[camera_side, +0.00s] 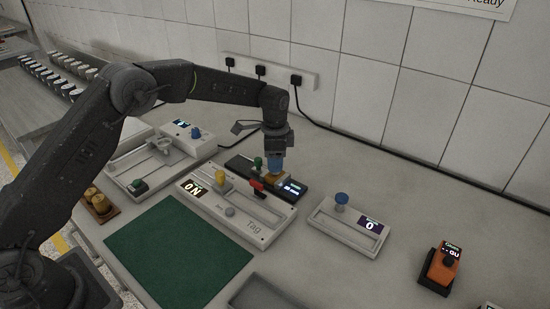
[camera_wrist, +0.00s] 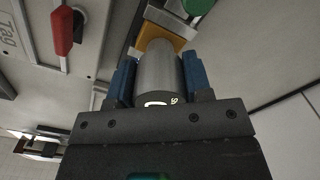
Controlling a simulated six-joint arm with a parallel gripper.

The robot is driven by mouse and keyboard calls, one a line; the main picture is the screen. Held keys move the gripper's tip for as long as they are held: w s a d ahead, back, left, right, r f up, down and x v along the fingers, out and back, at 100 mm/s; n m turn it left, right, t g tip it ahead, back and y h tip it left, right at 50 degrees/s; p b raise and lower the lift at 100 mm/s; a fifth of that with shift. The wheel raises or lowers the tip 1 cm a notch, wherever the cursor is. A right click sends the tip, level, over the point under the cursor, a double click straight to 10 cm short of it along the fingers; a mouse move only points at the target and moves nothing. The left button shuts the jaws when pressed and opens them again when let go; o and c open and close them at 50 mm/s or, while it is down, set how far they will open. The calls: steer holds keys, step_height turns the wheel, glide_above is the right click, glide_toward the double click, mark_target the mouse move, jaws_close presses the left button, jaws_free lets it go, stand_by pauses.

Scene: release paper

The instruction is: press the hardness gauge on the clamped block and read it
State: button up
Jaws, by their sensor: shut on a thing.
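My gripper (camera_side: 276,165) points down over the dark clamp fixture (camera_side: 293,194) in the side view. In the wrist view my gripper (camera_wrist: 158,72) has its blue fingers shut on either side of a grey cylinder, the hardness gauge (camera_wrist: 159,82). Small light marks show on the gauge's near end, too small to read. The gauge's far end meets or nearly meets the orange-gold block (camera_wrist: 162,33); I cannot tell whether it touches. The block also shows in the side view (camera_side: 273,179), low under the fingers. The fingers mostly hide the gauge there.
A green knob (camera_side: 257,162) stands close beside my gripper. A red handle (camera_side: 258,184) belongs to the white "Tag" unit (camera_side: 253,228) in front. A white unit with a blue knob (camera_side: 341,198) reads 0.

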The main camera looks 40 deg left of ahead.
steer(key=shift+s+f, duration=0.1)
steer(key=shift+f, duration=0.55)
stand_by(1.8)
steer(key=shift+r, duration=0.1)
stand_by(0.4)
steer(key=o, duration=1)
steer(key=shift+r, duration=0.15)
steer(key=shift+r, duration=0.1)
